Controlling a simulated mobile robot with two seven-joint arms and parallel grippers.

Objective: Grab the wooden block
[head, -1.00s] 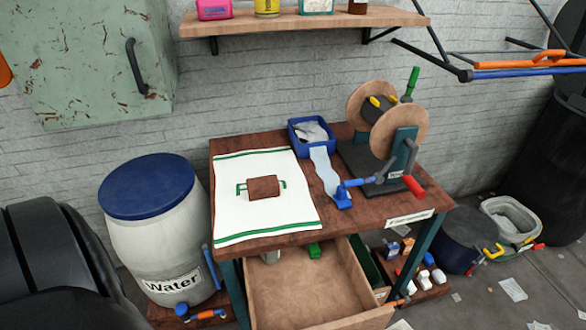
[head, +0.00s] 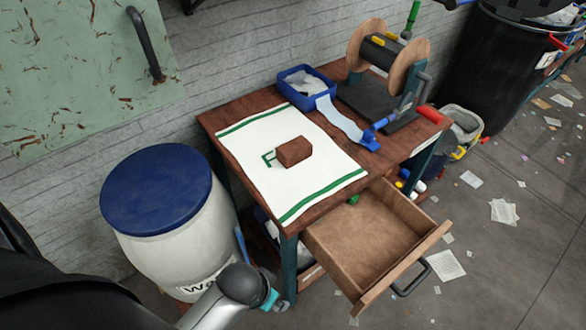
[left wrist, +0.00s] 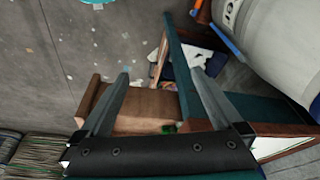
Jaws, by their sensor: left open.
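The wooden block (head: 293,151) is a small brown block. It lies on a white cloth (head: 318,187) with green stripes, on top of the wooden table (head: 222,135). My left arm comes in at the bottom of the head view, low in front of the table and below the block. My left gripper (left wrist: 160,77) shows in the left wrist view with its two fingers spread apart and nothing between them. It is apart from the block, which I cannot make out in that view. My right gripper is in neither view.
An open drawer (head: 440,238) juts out from the table front. A white barrel with a blue lid (head: 155,190) stands left of the table. A blue bin (head: 290,83) and a spool device (head: 385,55) occupy the table's back. Littered floor is open at right.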

